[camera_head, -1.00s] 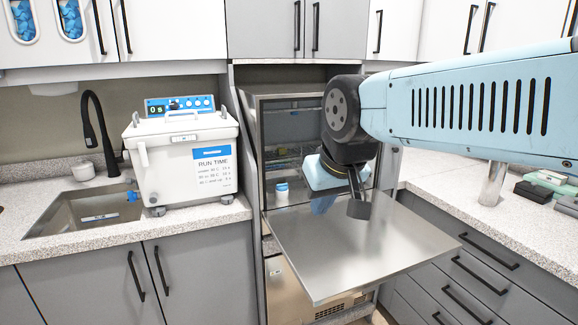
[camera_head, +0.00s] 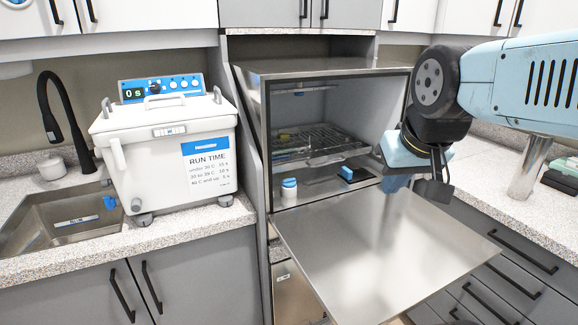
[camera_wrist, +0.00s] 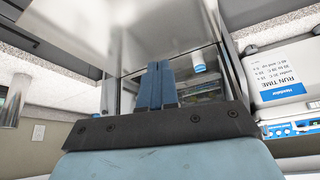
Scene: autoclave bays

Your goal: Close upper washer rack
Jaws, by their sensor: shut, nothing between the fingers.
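The washer (camera_head: 338,70) is a steel-framed box with its door (camera_head: 375,250) folded down flat in front. The upper washer rack (camera_head: 318,142) is a wire rack inside the chamber, with a few small items on it. I cannot tell exactly how far it stands out. My gripper is at the right side of the washer opening in the head view, above the door, to the right of the rack and apart from it.
A white bath unit (camera_head: 165,150) stands on the left counter beside the sink (camera_head: 60,225). Drawers and counter flank the right. The space above the door is free.

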